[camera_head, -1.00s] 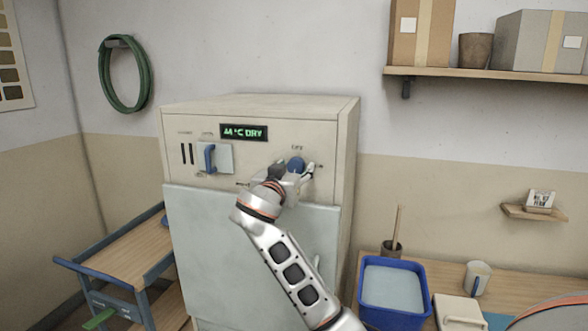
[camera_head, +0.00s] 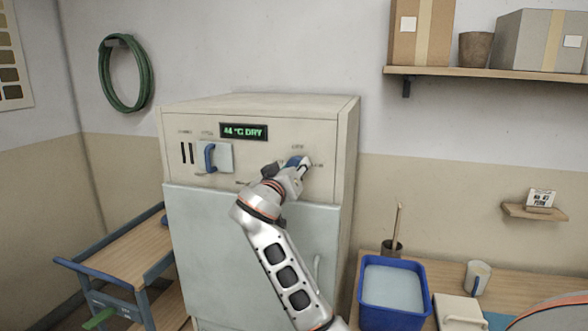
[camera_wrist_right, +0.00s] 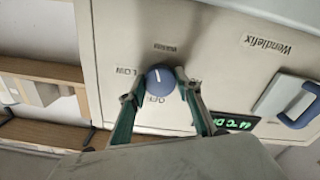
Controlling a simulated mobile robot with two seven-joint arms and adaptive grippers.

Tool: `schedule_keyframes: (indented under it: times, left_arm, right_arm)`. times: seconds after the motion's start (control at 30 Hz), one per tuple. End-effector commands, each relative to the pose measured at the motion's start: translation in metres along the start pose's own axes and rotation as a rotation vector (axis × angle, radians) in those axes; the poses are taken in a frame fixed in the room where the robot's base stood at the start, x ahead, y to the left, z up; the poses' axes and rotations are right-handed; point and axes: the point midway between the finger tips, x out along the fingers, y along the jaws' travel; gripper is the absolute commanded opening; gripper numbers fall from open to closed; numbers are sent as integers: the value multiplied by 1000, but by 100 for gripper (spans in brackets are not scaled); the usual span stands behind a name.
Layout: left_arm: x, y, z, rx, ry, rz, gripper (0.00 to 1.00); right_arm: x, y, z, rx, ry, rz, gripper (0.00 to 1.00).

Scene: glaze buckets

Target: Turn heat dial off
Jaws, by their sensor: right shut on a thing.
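The round blue heat dial (camera_head: 293,161) is on the upper right of the cream cabinet front, below the OFF label. My right gripper (camera_head: 292,165) is at the dial and hides part of it. In the right wrist view the dial (camera_wrist_right: 160,78) sits between the two fingers of my right gripper (camera_wrist_right: 160,82), which is shut on it. A short white mark on the dial points up in that view, away from the OFF label below it. LOW reads at its left. My left gripper is not in view.
The cabinet (camera_head: 250,110) has a lit green display (camera_head: 244,132) reading about 44 °C DRY and a blue handle (camera_head: 209,158) at left. A large door (camera_head: 200,240) lies below. A blue tub (camera_head: 394,322) stands on the bench at right, and a wooden cart (camera_head: 125,252) at left.

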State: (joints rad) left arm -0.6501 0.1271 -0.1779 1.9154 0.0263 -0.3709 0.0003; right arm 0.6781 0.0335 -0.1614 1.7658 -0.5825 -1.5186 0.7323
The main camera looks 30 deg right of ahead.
Motion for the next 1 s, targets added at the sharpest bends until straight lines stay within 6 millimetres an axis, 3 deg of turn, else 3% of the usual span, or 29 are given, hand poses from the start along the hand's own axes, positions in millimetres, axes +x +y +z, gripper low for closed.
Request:
schedule_keyframes:
  times: [1.0]
  left_arm:
    - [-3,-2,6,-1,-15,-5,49]
  right_arm:
    - [0,0,1,-965,-1,-1,12]
